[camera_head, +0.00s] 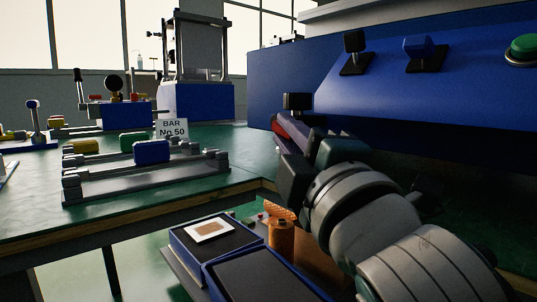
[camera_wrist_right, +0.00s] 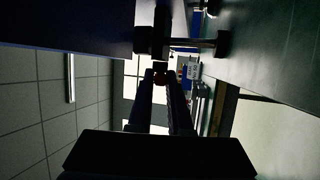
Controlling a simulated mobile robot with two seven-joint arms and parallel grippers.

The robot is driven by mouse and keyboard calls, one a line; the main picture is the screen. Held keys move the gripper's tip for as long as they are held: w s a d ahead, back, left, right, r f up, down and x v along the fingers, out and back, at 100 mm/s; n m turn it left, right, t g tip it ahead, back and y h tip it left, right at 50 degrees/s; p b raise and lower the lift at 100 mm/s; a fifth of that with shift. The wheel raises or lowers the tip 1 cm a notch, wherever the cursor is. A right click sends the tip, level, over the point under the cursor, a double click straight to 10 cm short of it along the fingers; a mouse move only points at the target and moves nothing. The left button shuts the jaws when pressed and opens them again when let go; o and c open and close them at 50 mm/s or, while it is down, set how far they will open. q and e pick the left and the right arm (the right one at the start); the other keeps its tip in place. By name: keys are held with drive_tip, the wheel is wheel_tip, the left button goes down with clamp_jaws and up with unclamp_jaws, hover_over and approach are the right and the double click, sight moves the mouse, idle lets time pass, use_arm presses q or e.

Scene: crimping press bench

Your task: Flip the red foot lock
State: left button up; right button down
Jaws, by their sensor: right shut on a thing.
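My right gripper (camera_head: 284,128) reaches in from the lower right to the lower left edge of the blue press housing. It also shows in the right wrist view (camera_wrist_right: 160,76), with its two dark fingers closed around a small reddish part. That part, which looks like the red foot lock (camera_head: 280,127), shows as a little red at the fingertips. In the wrist view it is a dark brownish-red spot (camera_wrist_right: 160,69). Most of it is hidden by the fingers and shadow. My left gripper is not in view.
The blue press housing (camera_head: 290,75) fills the upper right, with black, blue and green controls on its face. A black block (camera_head: 298,101) sits just above my fingertips. The green bench (camera_head: 230,178) holds a rail fixture (camera_head: 145,182) at left. Blue-rimmed trays (camera_head: 200,262) stand below.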

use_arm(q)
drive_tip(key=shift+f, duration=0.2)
use_arm(e)
drive_tip(key=c, duration=0.8)
unclamp_jaws()
drive_tip(key=shift+c, duration=0.2)
drive_tip(key=shift+d+f, duration=0.1)
